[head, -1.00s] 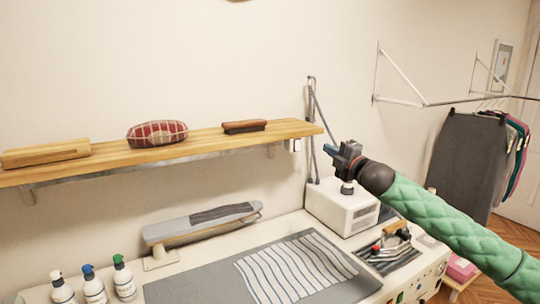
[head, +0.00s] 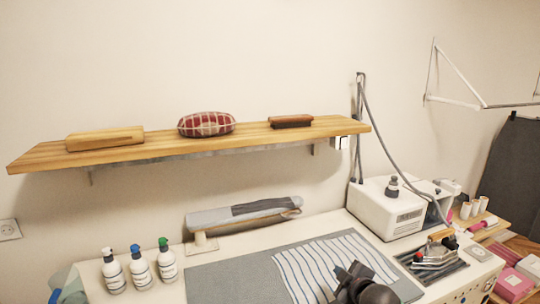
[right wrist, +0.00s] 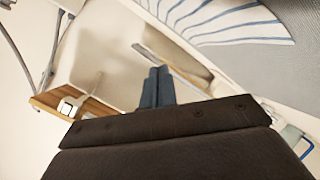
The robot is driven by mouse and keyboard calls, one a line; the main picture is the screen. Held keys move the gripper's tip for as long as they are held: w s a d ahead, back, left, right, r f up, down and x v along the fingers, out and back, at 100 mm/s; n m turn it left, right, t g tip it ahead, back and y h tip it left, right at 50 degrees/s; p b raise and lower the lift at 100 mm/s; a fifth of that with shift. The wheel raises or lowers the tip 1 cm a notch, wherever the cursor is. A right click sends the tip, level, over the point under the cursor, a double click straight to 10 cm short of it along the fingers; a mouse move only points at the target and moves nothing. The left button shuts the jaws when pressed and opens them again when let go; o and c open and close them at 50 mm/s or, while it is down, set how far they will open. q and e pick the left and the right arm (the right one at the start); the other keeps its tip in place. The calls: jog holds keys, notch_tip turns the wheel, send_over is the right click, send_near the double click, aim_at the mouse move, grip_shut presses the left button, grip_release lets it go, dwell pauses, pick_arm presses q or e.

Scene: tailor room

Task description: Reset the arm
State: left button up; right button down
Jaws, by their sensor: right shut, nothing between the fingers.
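My right gripper (head: 346,276) is at the bottom of the head view, over the striped cloth (head: 325,262) on the ironing mat (head: 225,283). Its dark body hides part of the cloth. In the right wrist view its two blue-grey fingers (right wrist: 157,86) are together with nothing between them. My left gripper is not in view.
A wooden shelf (head: 230,143) with a red plaid cushion (head: 206,124) runs above the worktable. Several bottles (head: 139,265) stand at left, a sleeve board (head: 240,215) behind the mat. A white steam unit (head: 385,211) and an iron (head: 436,252) stand at right.

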jog(key=s+f+m, duration=0.1)
jog(key=s+f, duration=0.1)
jog(key=s+f+m+g, duration=0.1)
jog(key=s+f, duration=0.1)
jog(key=s, duration=0.1)
jog(key=s+a+f+g, duration=0.1)
jog(key=s+f, duration=0.2)
jog(key=shift+f+m+h, duration=0.1)
jog(key=shift+m+h, duration=0.3)
jog(key=s+d+f+m+g+h, duration=0.1)
jog(key=s+f+m+g, duration=0.25)
jog(key=s, duration=0.65)
jog(key=s+f+m+g, duration=0.2)
jog(key=s+f, duration=0.3)
jog(key=s, duration=0.5)
jog(key=s+d+f+m+g+h, duration=0.15)
jog(key=s+f, duration=0.35)
jog(key=s, duration=0.5)
notch_tip(320, 180, down, 22)
jog(key=w+a+r+g, duration=0.1)
jog(key=w+a, duration=0.1)
jog(key=w, duration=0.1)
jog(key=s+f, duration=0.4)
jog(key=f, duration=0.9)
jog(key=s+f+g, duration=0.1)
jog(key=s+f, duration=0.3)
jog(key=f, duration=0.8)
jog(key=shift+s+a+f+m+y, duration=0.25)
jog(key=shift+s+f+m+y, duration=0.05)
jog(key=shift+f+y, duration=0.05)
